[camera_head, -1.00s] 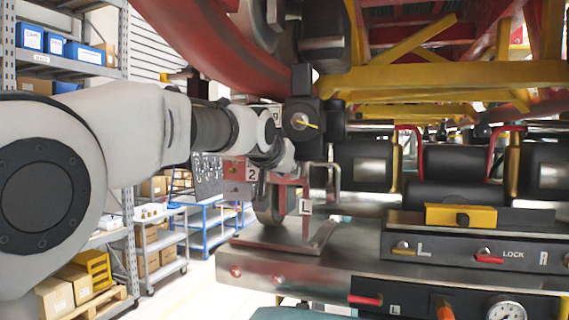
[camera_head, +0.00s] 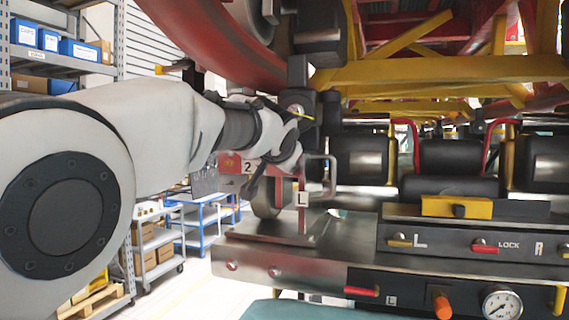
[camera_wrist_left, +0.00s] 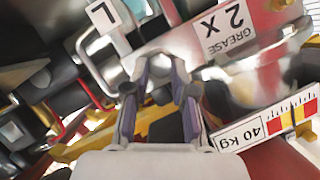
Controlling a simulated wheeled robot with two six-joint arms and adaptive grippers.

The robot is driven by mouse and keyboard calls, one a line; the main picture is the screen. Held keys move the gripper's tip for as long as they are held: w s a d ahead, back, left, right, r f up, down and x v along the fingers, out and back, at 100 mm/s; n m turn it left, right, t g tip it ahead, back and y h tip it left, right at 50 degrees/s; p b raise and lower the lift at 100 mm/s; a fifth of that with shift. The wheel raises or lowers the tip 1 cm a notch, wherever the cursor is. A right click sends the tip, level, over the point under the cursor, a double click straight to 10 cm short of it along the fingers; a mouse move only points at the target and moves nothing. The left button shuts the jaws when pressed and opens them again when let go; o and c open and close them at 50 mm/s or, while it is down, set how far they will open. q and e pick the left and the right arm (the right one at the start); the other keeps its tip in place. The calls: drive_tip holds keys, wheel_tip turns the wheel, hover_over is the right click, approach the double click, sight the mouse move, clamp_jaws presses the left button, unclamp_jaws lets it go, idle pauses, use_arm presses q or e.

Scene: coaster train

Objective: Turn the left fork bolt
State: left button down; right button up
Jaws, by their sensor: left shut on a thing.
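A round silver bolt head with a yellow pointer (camera_head: 305,118), which looks like the left fork bolt, sits in a dark block under the red curved beam in the head view. My left wrist partly covers it. My right gripper is out of view.
A GREASE 2X plate (camera_wrist_left: 226,30) and a 40 kg scale label (camera_wrist_left: 245,132) lie close around the fingers. A metal control bench (camera_head: 470,240) with levers and a gauge (camera_head: 502,303) stands at lower right. Blue carts (camera_head: 205,215) and shelving (camera_head: 65,68) are at left.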

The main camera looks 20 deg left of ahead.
use_arm(q)
drive_tip(key=shift+f, duration=0.4)
drive_tip(key=c, duration=1)
unclamp_jaws()
drive_tip(key=shift+c, duration=0.2)
drive_tip(key=shift+o, duration=0.4)
drive_tip(key=shift+w+a+r, duration=0.1)
drive_tip(key=shift+w, duration=0.15)
drive_tip(key=shift+r, duration=0.1)
